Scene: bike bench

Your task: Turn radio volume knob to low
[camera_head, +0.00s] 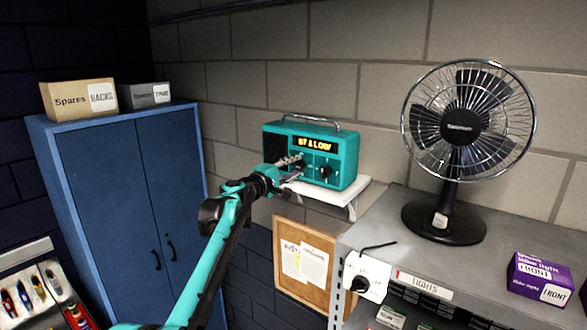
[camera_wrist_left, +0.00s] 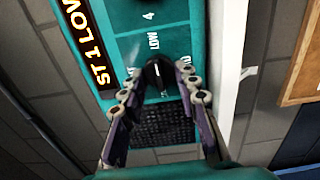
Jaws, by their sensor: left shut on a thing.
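The teal radio (camera_head: 341,166) stands on a small white wall shelf, with a lit display (camera_head: 314,144) that seems to read "ST 1 LOW". The display also shows in the left wrist view (camera_wrist_left: 86,42), at the upper left. My left gripper (camera_head: 298,163) reaches the radio's front. Another dark knob (camera_head: 325,170) sits to the right on the radio front. My right gripper is not in view.
A black fan (camera_head: 462,127) stands on the grey shelf unit (camera_head: 385,235) at right, beside a purple box (camera_head: 540,277). A blue cabinet (camera_head: 110,190) with two boxes on top stands left. A cork board (camera_head: 303,258) hangs below the radio shelf (camera_head: 345,193).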

